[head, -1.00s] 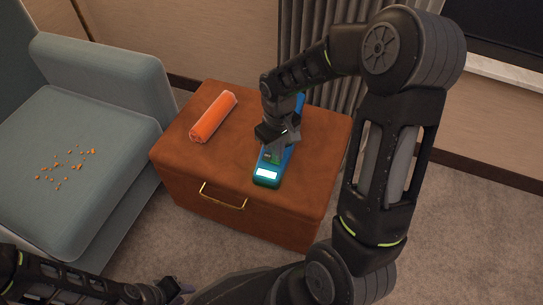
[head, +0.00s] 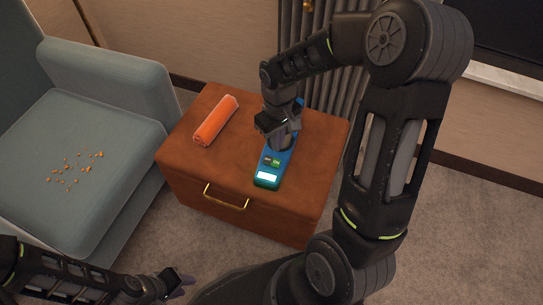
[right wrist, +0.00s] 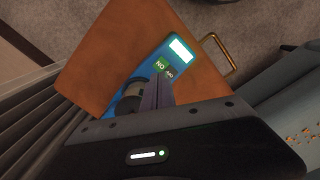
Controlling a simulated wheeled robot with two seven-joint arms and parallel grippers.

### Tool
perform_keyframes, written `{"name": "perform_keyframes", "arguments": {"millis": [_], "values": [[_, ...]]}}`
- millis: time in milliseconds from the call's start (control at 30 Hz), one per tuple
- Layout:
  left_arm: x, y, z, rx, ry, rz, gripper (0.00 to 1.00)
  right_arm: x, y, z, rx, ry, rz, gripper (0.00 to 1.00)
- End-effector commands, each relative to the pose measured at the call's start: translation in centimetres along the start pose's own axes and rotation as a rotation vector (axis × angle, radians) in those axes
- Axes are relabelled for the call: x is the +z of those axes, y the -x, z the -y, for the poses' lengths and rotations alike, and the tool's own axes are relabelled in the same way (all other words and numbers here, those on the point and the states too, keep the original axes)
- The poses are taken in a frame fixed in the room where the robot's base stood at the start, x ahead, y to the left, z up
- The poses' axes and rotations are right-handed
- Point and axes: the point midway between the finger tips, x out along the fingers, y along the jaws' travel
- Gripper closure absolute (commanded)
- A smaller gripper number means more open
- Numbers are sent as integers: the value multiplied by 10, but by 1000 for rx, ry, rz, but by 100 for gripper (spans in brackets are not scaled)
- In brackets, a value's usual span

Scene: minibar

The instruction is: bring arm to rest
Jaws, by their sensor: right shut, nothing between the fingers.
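My right gripper (head: 272,128) is above the blue device (head: 270,172) on the brown cabinet. Its fingers are shut with nothing between them. In the right wrist view the closed fingers (right wrist: 157,97) point at the device (right wrist: 172,58), close to its buttons. The device has a lit white screen (head: 267,176) and a green ON button (head: 276,163) beside a dark one. A gap between fingertips and device is hard to judge. My left gripper (head: 178,284) is low at the left, away from the cabinet; its fingers are too small and dark to read.
An orange roll (head: 215,120) lies on the cabinet (head: 232,160), left of the device. A grey-blue armchair (head: 85,150) with orange crumbs (head: 75,170) on its seat stands left of it. A curtain (head: 340,95) hangs behind. Carpet (head: 455,230) is open at the right.

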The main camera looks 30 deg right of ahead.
Motion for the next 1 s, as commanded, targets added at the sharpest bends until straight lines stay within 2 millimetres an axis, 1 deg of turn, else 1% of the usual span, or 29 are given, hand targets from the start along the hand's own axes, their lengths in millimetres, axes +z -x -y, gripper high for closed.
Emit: {"name": "perform_keyframes", "arguments": {"millis": [533,633,733,800,867,933,967,1000], "values": [[0,0,0,0,-1,1,68,0,0,0,0,0,0,100],[8,-2,-5,8,-12,18,68,0,0,0,0,0,0,100],[8,-2,-5,8,-12,18,68,-22,0,3,-10,-16,-92,100],[8,-2,-5,8,-12,17,68,-39,-4,15,-39,-38,-178,100],[7,-2,-4,8,-12,17,68,-51,-16,35,-81,-57,-245,100],[7,-2,-4,8,-11,16,68,-57,-45,71,-147,-86,-301,100],[7,-2,-4,8,-11,16,68,-56,-60,89,-177,-104,-316,100],[7,-2,-4,8,-11,16,68,-50,-81,113,-216,-131,-329,100]]}}
